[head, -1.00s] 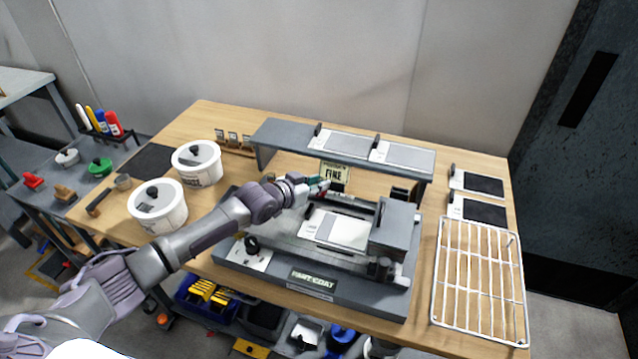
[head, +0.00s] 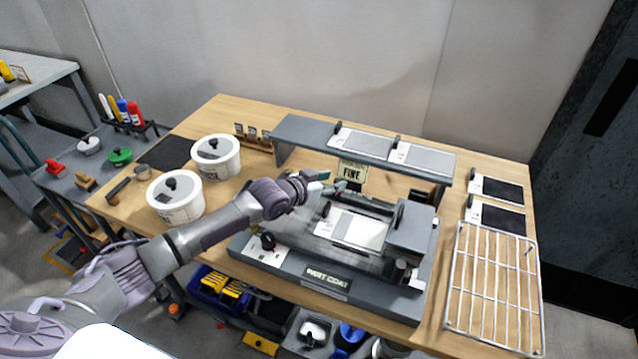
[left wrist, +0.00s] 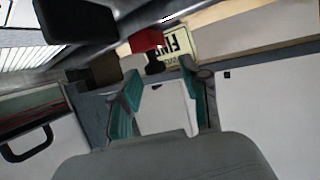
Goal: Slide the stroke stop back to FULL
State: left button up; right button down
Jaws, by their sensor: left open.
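The grey coating machine (head: 330,283) with a "PART COAT" label stands at the front of the wooden bench. My left gripper (head: 334,183) is open above its back rail, just in front of the "FINE" sign (head: 351,173). In the left wrist view the two teal fingers (left wrist: 160,98) stand apart with nothing gripped between them. A red block (left wrist: 146,40) on a dark stem shows just beyond the fingertips, apart from them, and may be the stroke stop. The red block is not clear in the head view. My right gripper is not in view.
A grey shelf bridge (head: 365,145) with panels stands close behind the gripper. Two white tubs (head: 176,198) are at the left of the bench. A white wire rack (head: 493,290) lies at the right. A white panel (head: 352,230) lies on the machine.

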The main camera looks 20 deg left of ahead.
pick_arm(q)
jog(key=v, duration=1.1)
jog(key=shift+s+a, duration=0.15)
jog(key=shift+s, duration=0.1)
